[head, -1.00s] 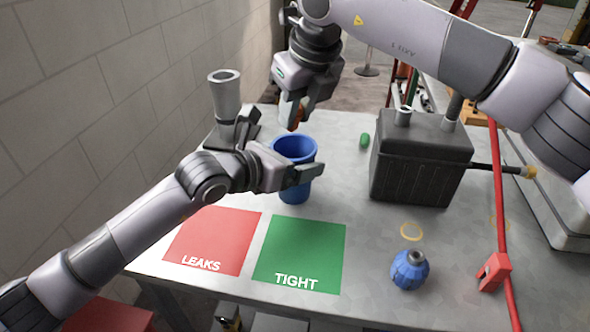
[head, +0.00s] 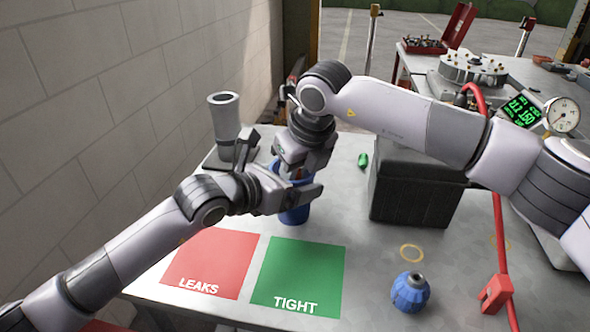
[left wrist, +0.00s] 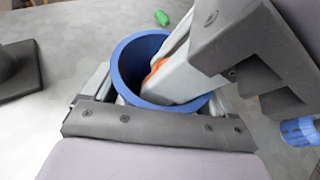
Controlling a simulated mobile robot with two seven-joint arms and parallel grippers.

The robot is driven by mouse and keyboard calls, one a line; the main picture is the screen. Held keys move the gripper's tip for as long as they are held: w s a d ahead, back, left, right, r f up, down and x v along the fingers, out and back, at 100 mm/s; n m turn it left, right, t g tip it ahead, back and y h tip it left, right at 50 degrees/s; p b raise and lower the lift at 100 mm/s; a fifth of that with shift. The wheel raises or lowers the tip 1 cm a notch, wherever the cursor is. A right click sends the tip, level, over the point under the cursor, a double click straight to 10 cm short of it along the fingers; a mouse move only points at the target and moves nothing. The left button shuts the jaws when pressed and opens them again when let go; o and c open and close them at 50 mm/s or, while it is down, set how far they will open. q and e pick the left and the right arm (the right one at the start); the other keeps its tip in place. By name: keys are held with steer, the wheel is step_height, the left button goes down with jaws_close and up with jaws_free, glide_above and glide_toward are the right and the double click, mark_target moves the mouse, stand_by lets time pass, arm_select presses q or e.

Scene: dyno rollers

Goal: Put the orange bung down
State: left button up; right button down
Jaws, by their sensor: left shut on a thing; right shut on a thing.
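The blue cup (head: 294,215) stands on the grey table behind the green TIGHT mat. My left gripper (head: 292,194) is shut on the cup, one finger on each side, as the left wrist view shows around its blue rim (left wrist: 130,58). My right gripper (head: 292,172) points down into the cup's mouth, its fingers inside the rim. The orange bung (left wrist: 157,64) shows only as a sliver beside the right fingers (left wrist: 165,84), inside the cup's opening. The rest of the bung is hidden. I cannot tell if it touches the cup's bottom.
A red LEAKS mat (head: 210,265) and green TIGHT mat (head: 299,277) lie in front. A green bung (head: 363,160) lies behind, near a dark box (head: 410,190). A blue bulb-shaped part (head: 410,293) stands front right. A grey cylinder on a stand (head: 225,118) is back left.

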steer(key=shift+f, duration=0.45)
steer(key=c, duration=1.2)
jaws_free()
steer(key=shift+r, duration=0.4)
steer(key=v, duration=1.2)
steer(key=shift+r, duration=0.25)
arm_select(q)
steer(key=o, duration=0.8)
steer(key=shift+s, duration=0.1)
